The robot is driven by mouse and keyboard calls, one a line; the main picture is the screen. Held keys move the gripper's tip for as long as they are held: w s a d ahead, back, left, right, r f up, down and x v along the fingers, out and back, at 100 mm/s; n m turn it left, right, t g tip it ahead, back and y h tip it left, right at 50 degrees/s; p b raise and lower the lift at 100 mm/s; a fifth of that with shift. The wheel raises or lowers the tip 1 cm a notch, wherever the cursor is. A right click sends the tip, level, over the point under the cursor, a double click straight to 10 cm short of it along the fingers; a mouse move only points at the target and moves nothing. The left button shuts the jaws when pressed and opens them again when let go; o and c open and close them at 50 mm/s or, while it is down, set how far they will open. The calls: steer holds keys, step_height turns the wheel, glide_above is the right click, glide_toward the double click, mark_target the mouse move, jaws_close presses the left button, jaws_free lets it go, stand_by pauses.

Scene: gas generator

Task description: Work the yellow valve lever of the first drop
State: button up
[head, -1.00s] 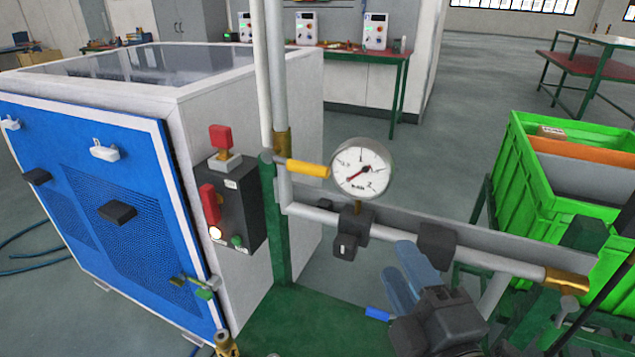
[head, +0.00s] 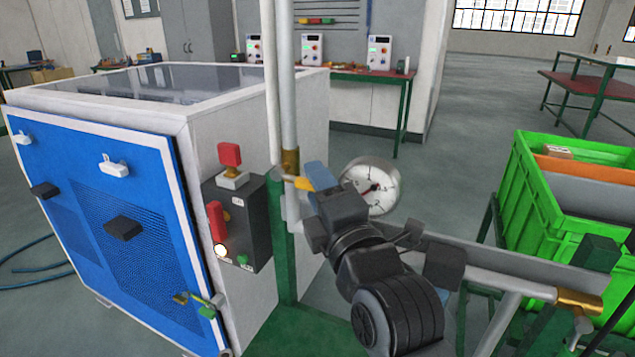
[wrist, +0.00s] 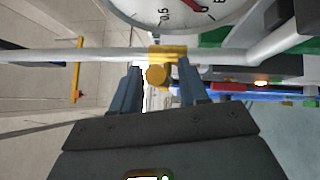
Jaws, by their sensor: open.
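The yellow valve lever (head: 302,183) sticks out from the upright pipe, left of the gauge in the head view. My gripper (head: 314,188) is at it, and a blue finger covers much of the lever. In the wrist view, my gripper (wrist: 160,75) is open, with its blue fingers on either side of a rounded yellow end (wrist: 157,75), apparently the lever seen end-on. A brass-coloured fitting (wrist: 168,53) on the pipe lies just beyond. Gaps show beside the yellow end; I cannot tell whether either finger touches it.
The round pressure gauge (head: 371,187) is close to the right of my gripper. A black control box (head: 237,222) with red switches stands to the left on the generator cabinet (head: 90,230). A green crate (head: 540,190) is at the right. Open floor lies behind.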

steer(key=shift+w+a, duration=0.1)
steer(key=shift+w, duration=0.25)
steer(key=shift+c, duration=0.4)
jaws_close()
